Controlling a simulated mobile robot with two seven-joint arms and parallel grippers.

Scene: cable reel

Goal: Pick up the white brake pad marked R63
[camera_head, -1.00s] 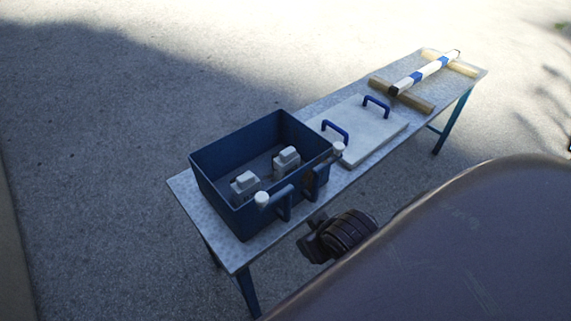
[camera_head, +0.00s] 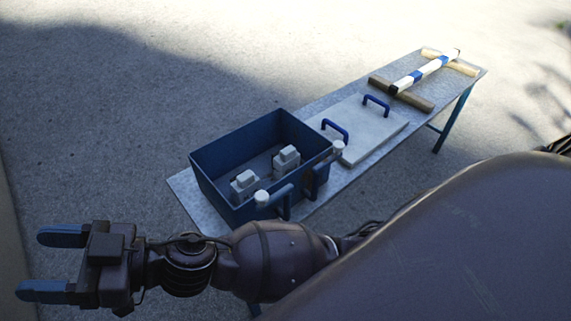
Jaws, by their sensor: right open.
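Two whitish blocky pieces stand apart inside an open blue crate (camera_head: 228,152): one nearer the left (camera_head: 243,186), one further right (camera_head: 286,160). They could be brake pads, but no R63 marking can be read on either. My right gripper (camera_head: 30,263) is at the lower left of the head view, left of the crate and clear of the table. Its two blue fingers are spread apart with nothing between them. Its arm passes in front of the table's near edge. My left gripper is not in view.
The crate sits on the near end of a long grey table (camera_head: 190,194); white-capped blue handles (camera_head: 262,199) stand at its near side. Further along are a pale lid or board (camera_head: 372,133) with blue handles and a white-blue bar (camera_head: 428,72) on wooden blocks.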

